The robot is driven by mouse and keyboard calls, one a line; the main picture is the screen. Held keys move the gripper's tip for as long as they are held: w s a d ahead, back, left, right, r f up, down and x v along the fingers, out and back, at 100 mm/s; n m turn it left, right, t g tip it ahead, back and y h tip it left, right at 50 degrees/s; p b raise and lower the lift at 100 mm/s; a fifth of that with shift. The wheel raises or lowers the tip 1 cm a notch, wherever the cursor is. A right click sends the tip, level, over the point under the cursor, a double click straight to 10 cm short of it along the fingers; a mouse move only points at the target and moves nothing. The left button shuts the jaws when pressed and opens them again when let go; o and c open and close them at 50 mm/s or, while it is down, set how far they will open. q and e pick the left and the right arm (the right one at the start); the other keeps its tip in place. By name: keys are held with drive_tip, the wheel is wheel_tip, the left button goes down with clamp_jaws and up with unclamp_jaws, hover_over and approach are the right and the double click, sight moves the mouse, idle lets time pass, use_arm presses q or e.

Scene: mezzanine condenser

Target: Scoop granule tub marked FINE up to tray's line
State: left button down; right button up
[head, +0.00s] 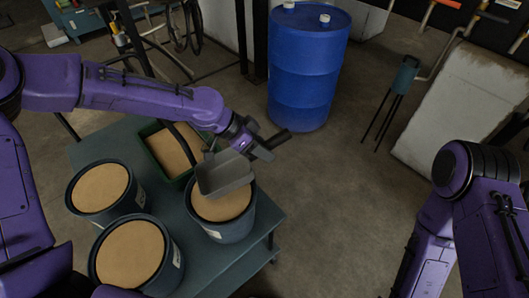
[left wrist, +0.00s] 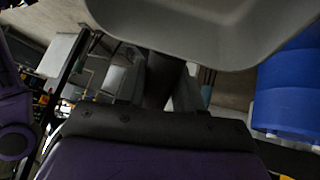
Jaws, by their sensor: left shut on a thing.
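My left gripper (head: 258,143) is shut on the dark handle of a grey scoop (head: 226,174). The scoop is held over the right-hand tub (head: 223,228), hiding part of its tan granules. It also shows close up at the top of the left wrist view (left wrist: 205,28); I cannot tell whether it holds granules. Two similar tubs stand at the left (head: 70,200) and front (head: 165,270), both filled with tan granules. Their pale labels are too small to read, so I cannot tell which is FINE. A green tray (head: 149,158) behind holds tan granules; no line is readable. My right gripper is out of view.
The tubs and tray stand on a grey-green table (head: 115,148). A blue drum (head: 308,70) stands on the floor behind it, also seen in the left wrist view (left wrist: 287,100). A pale slanted block (head: 455,110) is at the right.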

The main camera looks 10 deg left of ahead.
use_arm(q)
drive_tip(key=shift+s+a+b, duration=0.1)
drive_tip(key=shift+s+b, duration=0.25)
drive_tip(key=shift+s, duration=0.05)
drive_tip(key=shift+s+b, duration=0.1)
drive_tip(key=shift+b, duration=0.25)
drive_tip(key=f, duration=0.1)
drive_tip(key=w+f+b, duration=0.1)
drive_tip(key=shift+f, duration=0.3)
drive_tip(key=f+b, duration=0.2)
drive_tip(key=f, duration=0.1)
drive_tip(key=shift+s+b, duration=0.2)
drive_tip(key=shift+b, duration=0.15)
idle(0.7)
